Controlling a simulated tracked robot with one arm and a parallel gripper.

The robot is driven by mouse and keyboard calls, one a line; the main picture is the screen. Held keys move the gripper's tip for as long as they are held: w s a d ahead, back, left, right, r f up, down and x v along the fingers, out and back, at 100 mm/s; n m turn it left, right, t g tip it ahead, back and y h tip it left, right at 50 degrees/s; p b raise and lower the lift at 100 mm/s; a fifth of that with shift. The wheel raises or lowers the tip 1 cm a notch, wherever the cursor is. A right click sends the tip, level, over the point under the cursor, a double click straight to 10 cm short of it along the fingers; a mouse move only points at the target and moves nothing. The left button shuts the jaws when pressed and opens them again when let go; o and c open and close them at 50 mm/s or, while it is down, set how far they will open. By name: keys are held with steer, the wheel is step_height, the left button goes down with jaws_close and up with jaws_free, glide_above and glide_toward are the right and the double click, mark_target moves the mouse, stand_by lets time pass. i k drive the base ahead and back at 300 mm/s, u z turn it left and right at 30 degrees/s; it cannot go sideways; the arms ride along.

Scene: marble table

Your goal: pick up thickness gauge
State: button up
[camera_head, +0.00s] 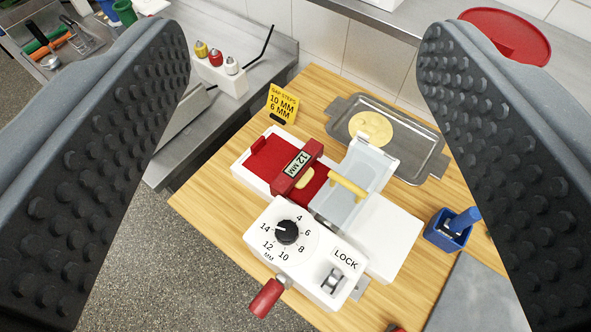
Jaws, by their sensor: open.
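A red block with a pale label reading "12 MM" (297,170) looks like the thickness gauge. It stands across the red bed of a white dough sheeter (394,240), with a bit of pale dough beneath or beside it. My gripper (305,40) is open and empty. Its two dark studded fingers frame the left and right of the view, well apart from the sheeter. The sheeter has a black dial (287,232) numbered in MM, a LOCK switch (333,282) and a red-handled crank (267,298).
A yellow card (282,104) reading "GAP STEPS 10 MM 6 MM" stands behind the sheeter. A metal tray (416,139) with a dough round (371,128) lies behind right. A blue container (449,230) stands right. Bottles (215,58) sit in a white rack back left.

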mark_target(284, 182)
steer(key=z, duration=2.15)
steer(key=k, duration=1.2)
steer(key=u, duration=1.55)
steer(key=i, duration=1)
